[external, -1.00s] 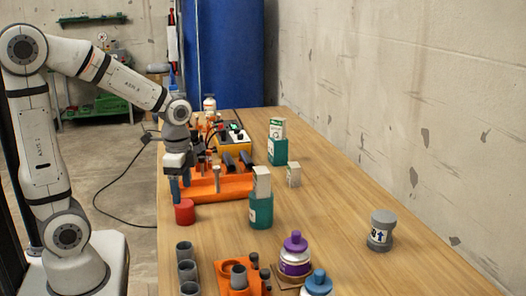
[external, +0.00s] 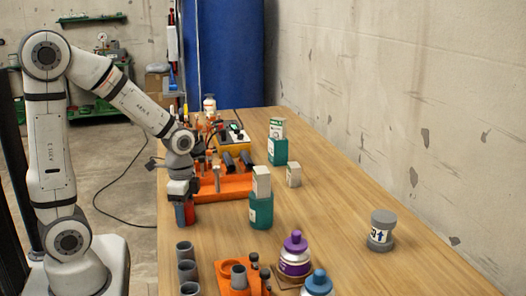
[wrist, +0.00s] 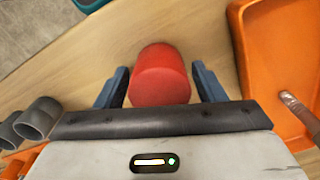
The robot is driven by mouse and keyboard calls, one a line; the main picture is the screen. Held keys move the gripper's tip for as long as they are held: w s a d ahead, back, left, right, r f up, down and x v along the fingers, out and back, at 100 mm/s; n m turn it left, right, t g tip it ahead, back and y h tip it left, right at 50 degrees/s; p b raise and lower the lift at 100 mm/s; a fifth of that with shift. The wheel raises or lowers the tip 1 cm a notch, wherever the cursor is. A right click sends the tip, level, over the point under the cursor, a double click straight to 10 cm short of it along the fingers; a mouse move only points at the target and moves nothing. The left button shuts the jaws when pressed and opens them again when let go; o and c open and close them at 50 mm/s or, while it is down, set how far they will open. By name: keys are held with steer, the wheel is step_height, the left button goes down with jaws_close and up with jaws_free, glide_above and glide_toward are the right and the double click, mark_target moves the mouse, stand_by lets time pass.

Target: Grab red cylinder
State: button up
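The red cylinder (wrist: 160,76) stands on the wooden table near its left edge. In the wrist view it sits between the two blue fingers of my gripper (wrist: 160,86), with a visible gap on each side. The fingers are open. In the external view my gripper (external: 185,215) is lowered around the red cylinder (external: 189,213), and the fingers partly hide it.
An orange tray (external: 237,187) is close on the right of my gripper; it also shows in the wrist view (wrist: 247,75). Several grey pipe pieces (external: 188,270) stand at the near left. The table's right side is mostly clear.

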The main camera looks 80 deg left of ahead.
steer(key=c, duration=1.2)
steer(key=shift+r, duration=0.1)
